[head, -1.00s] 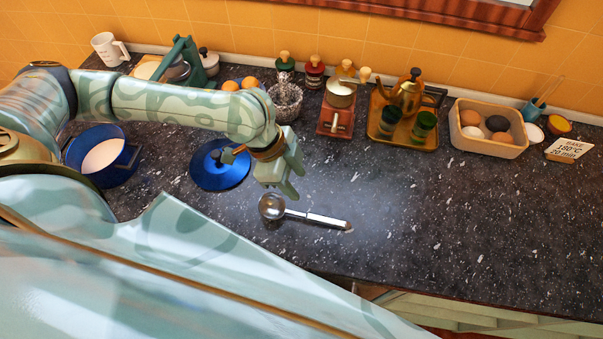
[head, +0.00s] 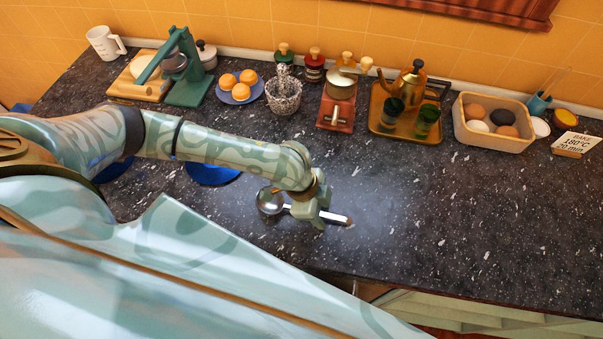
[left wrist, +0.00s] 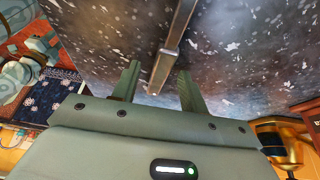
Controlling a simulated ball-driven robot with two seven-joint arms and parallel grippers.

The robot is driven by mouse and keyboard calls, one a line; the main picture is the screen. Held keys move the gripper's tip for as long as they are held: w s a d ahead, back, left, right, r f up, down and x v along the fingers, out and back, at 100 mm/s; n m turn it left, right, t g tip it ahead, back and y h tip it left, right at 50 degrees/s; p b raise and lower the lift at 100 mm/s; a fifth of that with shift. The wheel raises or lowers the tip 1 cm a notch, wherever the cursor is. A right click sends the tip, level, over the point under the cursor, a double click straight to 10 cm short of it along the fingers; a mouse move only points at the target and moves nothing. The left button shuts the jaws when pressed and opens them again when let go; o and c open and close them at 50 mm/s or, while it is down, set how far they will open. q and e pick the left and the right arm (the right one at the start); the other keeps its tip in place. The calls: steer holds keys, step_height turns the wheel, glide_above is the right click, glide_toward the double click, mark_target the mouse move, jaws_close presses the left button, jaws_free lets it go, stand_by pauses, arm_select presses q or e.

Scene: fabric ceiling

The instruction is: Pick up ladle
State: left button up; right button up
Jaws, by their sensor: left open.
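A metal ladle (head: 268,203) lies on the dark speckled counter, its round bowl to the left and its handle running right to a dark tip. My left gripper (head: 316,219) is low over the middle of the handle and hides part of it in the head view. In the left wrist view, the ladle's handle (left wrist: 173,47) runs down between the two open fingers of my left gripper (left wrist: 157,88). Neither finger clearly touches the handle.
A blue lid (head: 212,172) lies behind my left arm. The counter right of the ladle is clear.

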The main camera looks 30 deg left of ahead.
arm_select(q)
jaws_close()
steer(key=shift+r, duration=0.1)
